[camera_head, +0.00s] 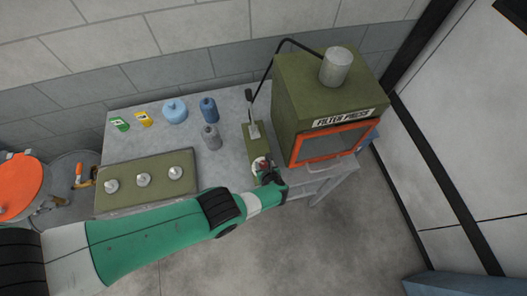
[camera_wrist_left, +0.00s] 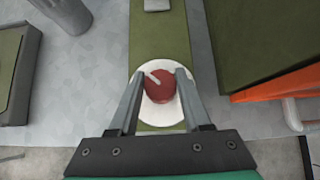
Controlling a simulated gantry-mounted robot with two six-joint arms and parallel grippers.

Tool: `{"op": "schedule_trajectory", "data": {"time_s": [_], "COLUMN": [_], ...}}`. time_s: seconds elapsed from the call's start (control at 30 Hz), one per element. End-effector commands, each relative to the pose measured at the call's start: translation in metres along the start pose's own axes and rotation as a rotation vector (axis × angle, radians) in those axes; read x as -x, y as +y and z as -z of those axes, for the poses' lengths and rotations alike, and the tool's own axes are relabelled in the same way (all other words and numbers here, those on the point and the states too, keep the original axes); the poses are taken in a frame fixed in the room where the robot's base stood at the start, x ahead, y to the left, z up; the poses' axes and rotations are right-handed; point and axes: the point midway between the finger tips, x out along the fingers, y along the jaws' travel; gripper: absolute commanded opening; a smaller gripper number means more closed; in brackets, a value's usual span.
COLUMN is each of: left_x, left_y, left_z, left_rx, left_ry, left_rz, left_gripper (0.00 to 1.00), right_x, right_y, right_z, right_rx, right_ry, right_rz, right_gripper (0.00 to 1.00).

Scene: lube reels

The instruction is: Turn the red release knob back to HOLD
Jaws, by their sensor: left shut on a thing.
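The red release knob (camera_wrist_left: 160,86) sits on a round white dial plate (camera_wrist_left: 160,118) on a green base strip, seen in the left wrist view. A pale pointer mark on the knob points to the upper left. My left gripper (camera_wrist_left: 160,78) has one finger on each side of the knob and is shut on it. In the head view my left gripper (camera_head: 270,180) is at the front end of the green pump base (camera_head: 256,144), covering much of the knob. A lever stands up from that base. Dial lettering is not readable. My right gripper is not in view.
The green filter press (camera_head: 290,95) with an orange-framed window stands right of the knob. A green panel with several silver knobs (camera_head: 143,180) lies left on the grey bench. Blue and grey bottles (camera_head: 208,110) stand behind. An orange-lidded drum (camera_head: 22,185) is far left.

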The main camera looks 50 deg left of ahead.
Motion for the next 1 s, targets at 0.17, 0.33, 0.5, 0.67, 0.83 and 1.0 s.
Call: {"op": "schedule_trajectory", "data": {"time_s": [0.17, 0.33, 0.5, 0.67, 0.83, 1.0], "left_x": [0.0, 0.0, 0.002, 0.021, 0.06, 0.096], "left_y": [0.0, 0.0, 0.0, 0.0, -0.001, 0.0], "left_z": [-0.001, -0.001, -0.001, -0.005, -0.008, -0.006], "left_rx": [0.002, 0.001, 0.0, -0.001, -0.004, -0.003], "left_ry": [-0.001, -0.001, -0.001, 0.0, -0.001, -0.001], "left_rz": [0.0, 0.0, 0.0, 0.001, 0.002, 0.002], "left_gripper": [0.72, 0.78, 0.78, 0.78, 0.78, 0.78], "right_x": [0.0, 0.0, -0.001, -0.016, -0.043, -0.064], "right_y": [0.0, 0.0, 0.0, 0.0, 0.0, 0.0], "right_z": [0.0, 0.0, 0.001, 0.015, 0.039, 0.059], "right_rx": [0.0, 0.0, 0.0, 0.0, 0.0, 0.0], "right_ry": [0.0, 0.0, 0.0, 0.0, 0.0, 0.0], "right_rz": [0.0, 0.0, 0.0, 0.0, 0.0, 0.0], "right_gripper": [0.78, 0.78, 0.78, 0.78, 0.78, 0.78]}}
